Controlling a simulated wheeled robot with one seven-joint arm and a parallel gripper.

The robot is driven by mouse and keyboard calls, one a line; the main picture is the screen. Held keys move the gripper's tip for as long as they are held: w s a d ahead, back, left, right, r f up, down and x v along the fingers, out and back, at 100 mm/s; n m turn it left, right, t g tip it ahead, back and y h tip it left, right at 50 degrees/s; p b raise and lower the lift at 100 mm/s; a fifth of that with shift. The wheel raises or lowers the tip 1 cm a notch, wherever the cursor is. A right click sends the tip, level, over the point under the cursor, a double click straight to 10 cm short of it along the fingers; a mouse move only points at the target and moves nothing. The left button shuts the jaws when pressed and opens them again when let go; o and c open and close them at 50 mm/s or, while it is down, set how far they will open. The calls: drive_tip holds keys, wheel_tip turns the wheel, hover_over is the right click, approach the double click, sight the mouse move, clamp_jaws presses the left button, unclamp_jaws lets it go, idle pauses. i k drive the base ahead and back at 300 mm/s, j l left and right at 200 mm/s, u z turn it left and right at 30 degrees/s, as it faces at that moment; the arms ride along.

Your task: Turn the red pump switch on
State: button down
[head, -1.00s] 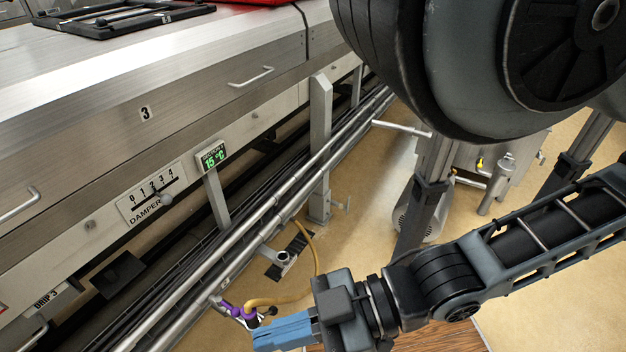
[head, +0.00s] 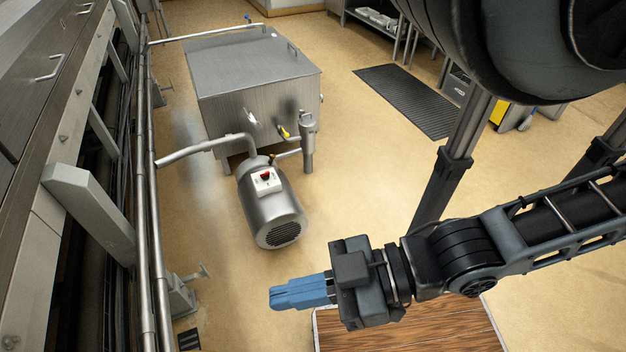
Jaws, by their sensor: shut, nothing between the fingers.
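The red pump switch (head: 265,175) is a small red knob on a white box on top of the grey cylindrical pump motor (head: 272,212), left of centre in the head view. Its exact position cannot be read at this size. My gripper (head: 272,298) has blue fingers that are shut and empty. It appears below the motor in the picture, pointing left, clearly apart from the switch and touching nothing.
A steel tank (head: 250,85) stands behind the pump, joined by pipes. Long rails (head: 150,200) and a grey post (head: 90,205) run along the dryer at left. A wooden board (head: 410,330) lies below my arm. A dark mat (head: 405,98) lies on open floor at right.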

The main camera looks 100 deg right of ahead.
sight(264, 175)
drive_tip(key=z, duration=1.9)
drive_tip(key=u, duration=0.35)
drive_tip(key=i+l+u, duration=0.25)
drive_tip(key=l+u, duration=0.5)
drive_tip(key=l, duration=0.2)
drive_tip(key=i+l, duration=0.1)
drive_tip(key=l, duration=0.55)
drive_tip(key=i+l+u, duration=0.15)
drive_tip(key=l, duration=1.15)
